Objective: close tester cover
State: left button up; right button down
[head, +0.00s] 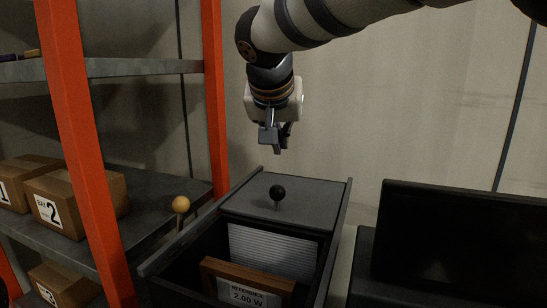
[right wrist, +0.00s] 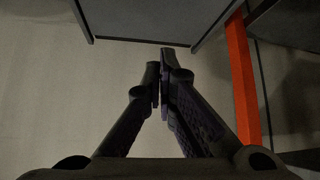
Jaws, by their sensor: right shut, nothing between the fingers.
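The tester is a dark open-topped box (head: 343,235) at the lower middle of the head view. Its grey cover (head: 312,202) lies over the far part, with a black ball knob (head: 277,192) standing on it. The near part is uncovered and shows a ribbed white panel (head: 272,250) and a wood-framed plate reading 2.00 W (head: 248,288). My right gripper (head: 277,147) hangs above and behind the cover's far edge, apart from it. Its fingers are shut and empty, and they also show in the right wrist view (right wrist: 160,65). My left gripper is out of view.
An orange-post shelf (head: 215,95) with numbered cardboard boxes (head: 68,205) stands close on the left. A yellow ball knob (head: 181,204) rises at the tester's left side. A black screen (head: 460,245) stands to the right. A pale wall (head: 390,120) is behind.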

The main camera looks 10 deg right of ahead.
jog(key=b, duration=0.1)
send_over(281, 205)
jog(key=w+d, duration=0.1)
jog(key=w, duration=0.2)
jog(key=f, duration=0.7)
jog(key=shift+w+d+f, duration=0.15)
jog(key=shift+w, duration=0.05)
jog(key=s, duration=0.1)
jog(key=s+a+p, duration=0.1)
jog(key=s, duration=0.1)
jog(key=shift+s+a, duration=0.1)
jog(key=shift+s, duration=0.15)
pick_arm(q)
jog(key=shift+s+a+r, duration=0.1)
pick_arm(e)
jog(key=shift+f, duration=0.3)
